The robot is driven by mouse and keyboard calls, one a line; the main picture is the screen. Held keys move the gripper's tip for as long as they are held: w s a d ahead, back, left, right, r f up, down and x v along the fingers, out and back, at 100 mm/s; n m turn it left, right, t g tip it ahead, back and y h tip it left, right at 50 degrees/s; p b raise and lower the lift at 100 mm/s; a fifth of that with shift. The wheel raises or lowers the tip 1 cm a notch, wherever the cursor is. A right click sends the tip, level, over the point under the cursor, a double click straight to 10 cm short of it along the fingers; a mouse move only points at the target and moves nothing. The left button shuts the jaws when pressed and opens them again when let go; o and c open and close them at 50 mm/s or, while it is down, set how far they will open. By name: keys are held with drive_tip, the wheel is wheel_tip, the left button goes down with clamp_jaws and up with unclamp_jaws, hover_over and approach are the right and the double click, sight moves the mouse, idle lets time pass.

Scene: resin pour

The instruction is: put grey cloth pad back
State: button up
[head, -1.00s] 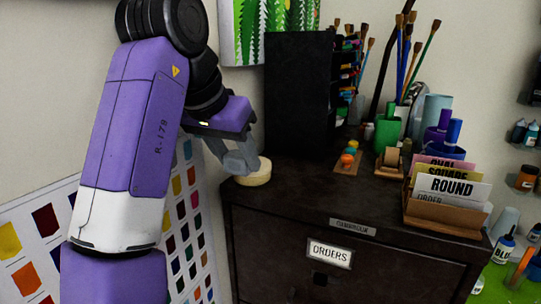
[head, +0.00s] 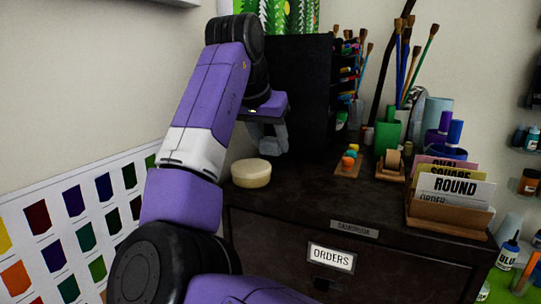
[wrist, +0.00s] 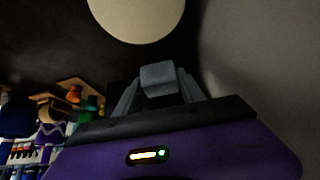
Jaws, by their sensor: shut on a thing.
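My gripper (head: 268,146) is over the back left of the dark cabinet top, behind a round cream disc (head: 251,173). In the wrist view my gripper (wrist: 158,88) is shut on a small grey block, which looks like the grey cloth pad (wrist: 158,75). The pad is hard to tell from the grey fingers in the head view. The cream disc also shows in the wrist view (wrist: 137,15), beyond the fingertips and apart from them. I cannot tell whether the pad touches the cabinet top.
A black rack (head: 300,95) stands close behind and right of my gripper. Small coloured balls on a wooden stand (head: 348,163), a green cup (head: 386,138) with brushes, and a card holder (head: 450,213) stand further right. The cabinet top (head: 310,195) is clear near its front.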

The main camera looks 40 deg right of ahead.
wheel_tip(320, 180, down, 3)
drive_tip(key=shift+r+b, duration=0.15)
drive_tip(key=shift+b, duration=0.8)
drive_tip(key=shift+r, duration=0.1)
drive_tip(key=o, duration=1.3)
drive_tip(key=v, duration=0.4)
drive_tip(key=shift+a+r, duration=0.15)
drive_tip(key=s+a, duration=0.1)
drive_tip(key=a, duration=0.3)
drive_tip(key=s+a+b, duration=0.1)
drive_tip(key=a, duration=0.2)
drive_tip(key=s+a+b, duration=0.1)
drive_tip(key=s+a, duration=0.1)
drive_tip(key=a, duration=0.2)
drive_tip(key=shift+s+a+r, duration=0.15)
drive_tip(key=shift+a+r, duration=0.1)
drive_tip(key=shift+a, duration=0.05)
